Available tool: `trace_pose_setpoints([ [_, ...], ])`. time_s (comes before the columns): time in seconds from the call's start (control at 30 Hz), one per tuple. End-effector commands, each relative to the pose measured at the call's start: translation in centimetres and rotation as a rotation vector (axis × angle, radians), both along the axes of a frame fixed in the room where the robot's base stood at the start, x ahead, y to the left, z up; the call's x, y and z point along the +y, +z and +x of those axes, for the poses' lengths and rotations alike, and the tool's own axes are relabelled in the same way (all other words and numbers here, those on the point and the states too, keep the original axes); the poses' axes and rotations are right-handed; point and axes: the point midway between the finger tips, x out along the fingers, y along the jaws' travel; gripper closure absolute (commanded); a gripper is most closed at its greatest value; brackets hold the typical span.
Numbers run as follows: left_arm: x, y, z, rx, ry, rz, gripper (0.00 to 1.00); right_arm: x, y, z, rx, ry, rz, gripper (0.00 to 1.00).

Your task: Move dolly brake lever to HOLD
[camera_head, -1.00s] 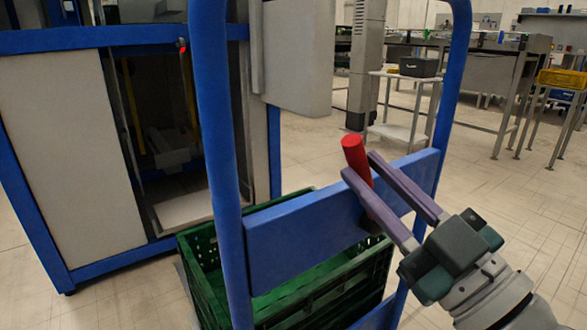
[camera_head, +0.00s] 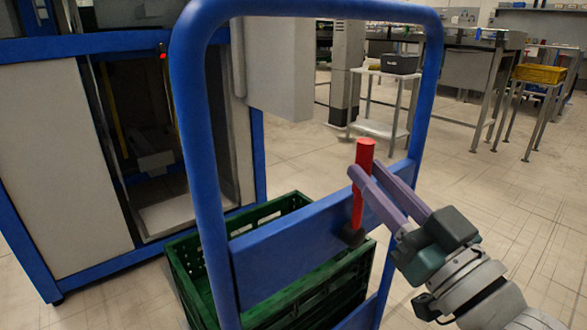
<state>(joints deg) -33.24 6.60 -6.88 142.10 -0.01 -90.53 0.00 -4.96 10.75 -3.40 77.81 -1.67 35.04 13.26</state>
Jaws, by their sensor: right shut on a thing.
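The red brake lever (camera_head: 358,207) stands nearly upright in front of the blue crossbar of the dolly frame (camera_head: 290,246). Its dark pivot (camera_head: 353,237) shows at its lower end. My right gripper (camera_head: 362,180) comes in from the lower right and is shut on the lever's upper part, with one purple finger on either side. No HOLD marking is readable. My left gripper is not in view.
A green crate (camera_head: 186,262) sits behind the dolly crossbar. A blue-framed machine with pale panels (camera_head: 66,165) stands at the left. A small trolley with a dark bin (camera_head: 400,64) stands farther back. Open floor lies to the right.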

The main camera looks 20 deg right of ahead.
Motion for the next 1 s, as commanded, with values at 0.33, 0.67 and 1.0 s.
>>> trace_pose_setpoints([
  [0.33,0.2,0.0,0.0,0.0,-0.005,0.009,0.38,-0.1,0.0,0.0,0.002,-0.002,0.006,0.65],
  [0.67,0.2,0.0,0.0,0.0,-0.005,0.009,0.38,-0.1,0.0,0.0,0.002,-0.001,0.003,0.43],
  [1.0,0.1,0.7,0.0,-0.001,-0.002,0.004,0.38,-0.5,-0.8,-2.8,0.007,-0.002,0.003,0.43],
])
